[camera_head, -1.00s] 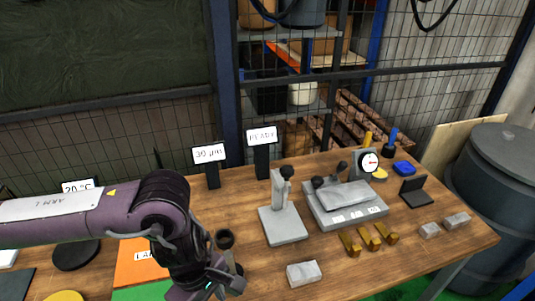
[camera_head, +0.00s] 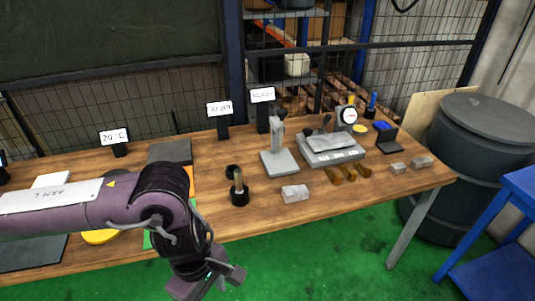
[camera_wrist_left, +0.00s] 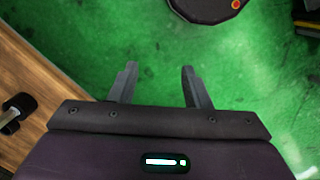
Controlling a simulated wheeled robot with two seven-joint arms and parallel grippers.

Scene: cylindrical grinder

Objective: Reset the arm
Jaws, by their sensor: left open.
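My left arm comes in from the left in the head view, purple and black with a white label. Its gripper (camera_head: 222,283) hangs in front of the table's front edge, over the green floor. In the left wrist view the two grey fingers (camera_wrist_left: 158,88) stand apart with nothing between them, only green floor beyond. My right gripper is not in view.
The wooden table (camera_head: 260,215) holds a grey stand (camera_head: 279,160), a grey fixture (camera_head: 332,148), a dark cup (camera_head: 239,192), a light block (camera_head: 295,193) and a dial gauge (camera_head: 346,116). A dark barrel (camera_head: 475,160) and blue frame (camera_head: 490,275) stand right. Green floor lies clear in front.

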